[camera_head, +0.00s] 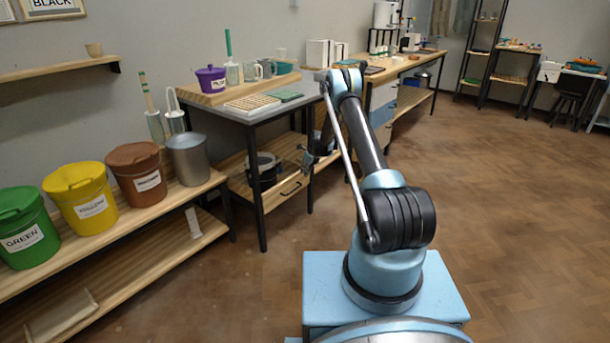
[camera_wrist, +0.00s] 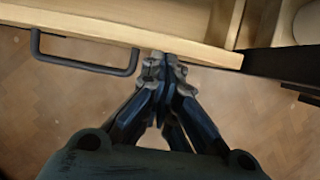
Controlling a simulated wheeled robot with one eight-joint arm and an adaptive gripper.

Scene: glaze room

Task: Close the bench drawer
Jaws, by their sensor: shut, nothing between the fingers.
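The bench drawer stands open; in the wrist view its pale wooden front (camera_wrist: 205,48) crosses the top, with part of its inside showing beyond. Its dark bar handle (camera_wrist: 85,66) is left of my gripper. My gripper (camera_wrist: 165,62) is shut and empty, its fingertips at the outer face of the drawer front, right of the handle. I cannot tell whether they touch it. In the head view the drawer front (camera_head: 275,200) and handle (camera_head: 291,189) show low under the bench, left of my arm. My gripper (camera_head: 311,157) is partly hidden there.
The bench top (camera_head: 240,108) holds a purple pot (camera_head: 211,80), jars and a rack. A black bench leg (camera_head: 262,218) stands by the drawer. A shelf with green, yellow and brown buckets (camera_head: 135,172) is at left. The floor (camera_head: 510,200) at right is clear.

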